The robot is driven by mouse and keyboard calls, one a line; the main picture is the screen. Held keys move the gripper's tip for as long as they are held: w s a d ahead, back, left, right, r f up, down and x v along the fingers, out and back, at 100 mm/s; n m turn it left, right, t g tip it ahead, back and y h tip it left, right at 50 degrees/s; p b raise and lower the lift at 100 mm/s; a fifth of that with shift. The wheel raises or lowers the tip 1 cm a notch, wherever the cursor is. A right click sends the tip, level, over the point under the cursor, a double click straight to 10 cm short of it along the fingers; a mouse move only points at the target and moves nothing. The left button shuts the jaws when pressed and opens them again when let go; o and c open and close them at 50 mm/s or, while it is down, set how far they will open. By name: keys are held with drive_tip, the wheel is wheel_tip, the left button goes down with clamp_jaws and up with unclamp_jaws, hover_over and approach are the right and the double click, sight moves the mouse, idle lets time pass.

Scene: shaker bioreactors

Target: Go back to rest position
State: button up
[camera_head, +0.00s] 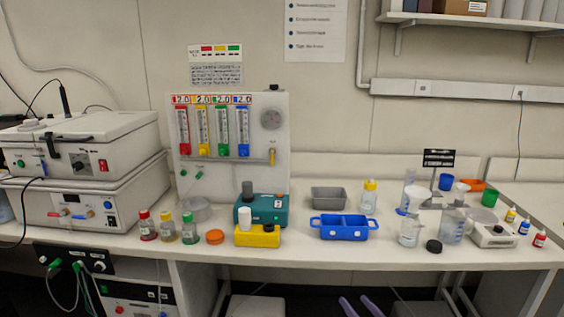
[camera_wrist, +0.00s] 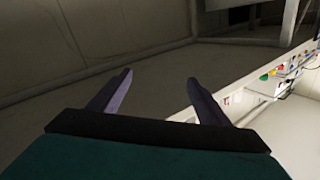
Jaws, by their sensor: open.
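My gripper (camera_wrist: 159,76) is open in the wrist view, with its two purple fingers spread apart and nothing between them. The fingertips of my gripper (camera_head: 357,299) also show at the bottom edge of the head view, low in front of the bench (camera_head: 300,257). The gripper is apart from everything on the bench. The rest of my arm is out of the head view.
Shaker units (camera_head: 75,150) are stacked at the left, beside a gas panel (camera_head: 232,140). Small bottles, a blue tray (camera_head: 345,228), a grey tray (camera_head: 328,199) and several beakers stand along the bench. Floor space shows under it.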

drive_tip(key=a+f+m+g+h, duration=0.1)
drive_tip(key=a+f+m+h, duration=0.15)
drive_tip(key=f, duration=0.45)
drive_tip(key=s+a+f+m+g+h, duration=0.1)
drive_tip(key=s+a+f+g+h, duration=0.2)
drive_tip(key=s+f, duration=0.6)
drive_tip(key=s+f+g+h, duration=0.3)
drive_tip(key=s+f+g, duration=0.25)
drive_tip(key=f, duration=0.65)
drive_tip(key=s+f+g, duration=0.3)
drive_tip(key=s, duration=0.4)
drive_tip(key=s+f+g, duration=0.2)
drive_tip(key=s+g, duration=0.2)
drive_tip(key=s, duration=0.4)
drive_tip(key=s+a+r+n+g, duration=0.1)
drive_tip(key=s+g, duration=0.2)
drive_tip(key=s, duration=0.3)
drive_tip(key=s+a+r+n+g+y, duration=0.1)
drive_tip(key=s+a+n+g, duration=0.1)
drive_tip(key=s, duration=0.4)
drive_tip(key=shift+s+r+g, duration=0.25)
drive_tip(key=shift+r+g, duration=0.05)
drive_tip(key=shift+g, duration=0.15)
